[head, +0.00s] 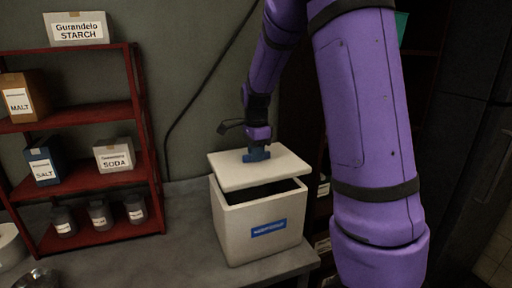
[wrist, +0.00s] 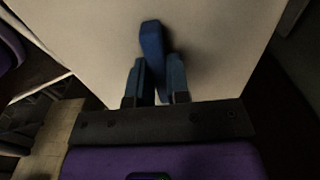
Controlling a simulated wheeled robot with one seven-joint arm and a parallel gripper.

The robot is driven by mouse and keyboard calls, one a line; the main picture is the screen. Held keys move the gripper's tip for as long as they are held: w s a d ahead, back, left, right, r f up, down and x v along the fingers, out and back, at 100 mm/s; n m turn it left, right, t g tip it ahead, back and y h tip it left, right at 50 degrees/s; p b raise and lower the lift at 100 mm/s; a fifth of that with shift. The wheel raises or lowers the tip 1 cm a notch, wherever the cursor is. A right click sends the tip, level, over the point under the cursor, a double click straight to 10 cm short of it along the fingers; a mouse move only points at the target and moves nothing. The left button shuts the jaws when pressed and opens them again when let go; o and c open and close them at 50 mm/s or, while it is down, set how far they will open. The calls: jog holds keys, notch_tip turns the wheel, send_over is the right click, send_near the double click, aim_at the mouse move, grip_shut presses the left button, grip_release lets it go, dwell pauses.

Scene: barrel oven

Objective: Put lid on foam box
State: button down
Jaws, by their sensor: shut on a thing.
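The white foam box (head: 258,229) stands on the grey counter with a blue label on its front. Its white lid (head: 235,172) is held just above the box, tilted, with a dark gap showing between them at the front and right. My gripper (head: 257,149) is above the lid and shut on its blue handle. In the wrist view my gripper (wrist: 157,85) has its blue fingers on both sides of the blue handle (wrist: 152,45), and the lid (wrist: 100,40) fills much of the picture. Whether the lid's back edge touches the box is hidden.
A red shelf (head: 90,184) with boxes and several small jars stands on the left of the counter (head: 160,262). The counter between shelf and box is clear. The box is near the counter's right end, beside a dark shelf. A metal bowl (head: 38,278) is at the lower left.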

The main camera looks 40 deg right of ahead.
aim_at(256, 164)
jog(key=shift+f, duration=1.95)
jog(key=shift+a+f, duration=0.1)
jog(key=shift+f, duration=0.55)
dwell(1.2)
jog(key=c, duration=0.5)
grip_release()
jog(key=shift+r, duration=3.55)
grip_shut()
